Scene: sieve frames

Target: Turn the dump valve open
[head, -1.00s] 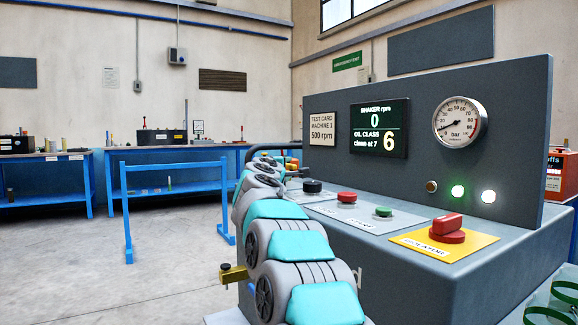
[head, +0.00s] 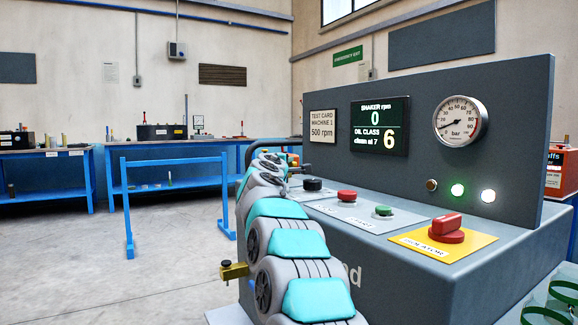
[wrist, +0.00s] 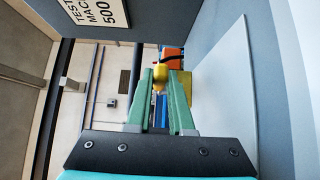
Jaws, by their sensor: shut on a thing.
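In the wrist view my gripper (wrist: 160,86) has its two green fingers closed around a small yellow part (wrist: 160,77). A black lever (wrist: 186,59) runs to the right from its top. I take this to be the dump valve, but no label shows on it. How far the valve is turned I cannot tell. In the head view my arm reaches away along the left side of the grey test machine (head: 400,265), and its links hide the gripper's tips. A brass fitting with a dark knob (head: 234,271) shows left of the arm.
The machine's top carries a black knob (head: 312,184), a red button (head: 347,196), a green button (head: 383,211) and a red isolator switch (head: 446,229). The display (head: 380,127) reads 0 rpm and oil class 6. A blue rail (head: 175,160) stands left, with open floor around it.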

